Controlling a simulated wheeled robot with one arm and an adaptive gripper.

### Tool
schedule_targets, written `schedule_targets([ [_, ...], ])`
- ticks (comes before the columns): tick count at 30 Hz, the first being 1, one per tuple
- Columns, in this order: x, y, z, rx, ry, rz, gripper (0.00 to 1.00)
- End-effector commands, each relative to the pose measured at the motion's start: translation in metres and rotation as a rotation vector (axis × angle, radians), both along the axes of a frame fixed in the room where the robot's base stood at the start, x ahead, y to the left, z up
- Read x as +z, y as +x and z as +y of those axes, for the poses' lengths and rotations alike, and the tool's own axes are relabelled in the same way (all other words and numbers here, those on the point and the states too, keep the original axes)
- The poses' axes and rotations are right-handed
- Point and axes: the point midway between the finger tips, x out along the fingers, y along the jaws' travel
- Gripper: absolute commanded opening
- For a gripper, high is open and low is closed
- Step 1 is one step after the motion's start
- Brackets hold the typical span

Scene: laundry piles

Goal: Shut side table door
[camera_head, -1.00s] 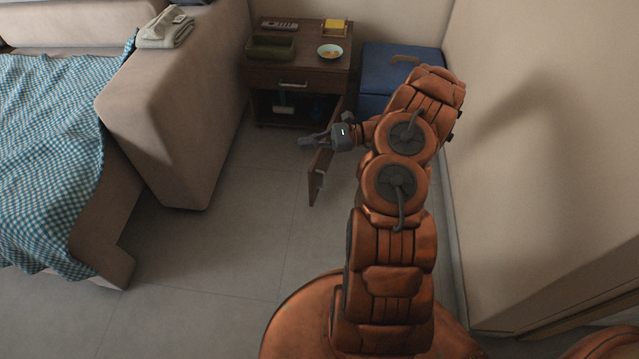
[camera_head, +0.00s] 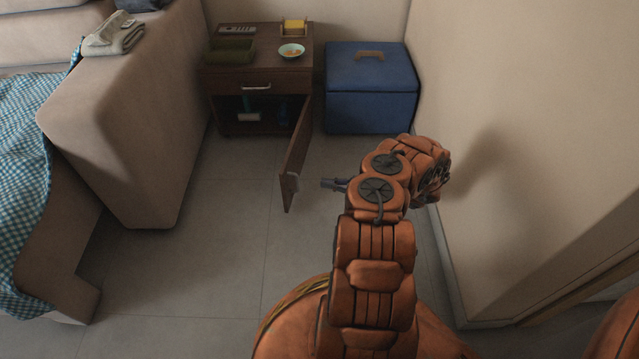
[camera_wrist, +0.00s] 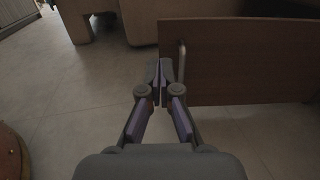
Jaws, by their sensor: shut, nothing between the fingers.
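The side table (camera_head: 268,76) is dark brown wood and stands against the back wall beside the sofa. Its door (camera_head: 297,152) is hinged at the right and stands wide open, swung out toward me. My gripper (camera_head: 324,184) is shut and empty, to the right of the door's free end and apart from it in the head view. In the wrist view, the closed fingertips (camera_wrist: 160,72) point toward the door panel (camera_wrist: 240,60), near its free edge and its metal handle (camera_wrist: 181,62). Whether they touch the door is hard to tell there.
A blue box (camera_head: 371,95) stands right of the table. A bowl (camera_head: 291,51), green tray (camera_head: 230,50) and remote lie on top. Items sit inside the open compartment. The sofa (camera_head: 135,120) bounds the left, a wall (camera_head: 500,150) the right. Floor before the table is clear.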

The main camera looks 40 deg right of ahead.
Motion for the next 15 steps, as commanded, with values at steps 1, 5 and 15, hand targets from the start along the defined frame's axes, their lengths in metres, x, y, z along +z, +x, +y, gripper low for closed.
schedule_targets([
  [1, -0.002, 0.006, 0.006, 0.003, 0.002, 0.000, 0.00],
  [5, -0.002, 0.025, 0.019, 0.004, -0.002, 0.000, 0.00],
  [15, -0.003, 0.071, 0.055, 0.005, -0.001, 0.001, 0.00],
])
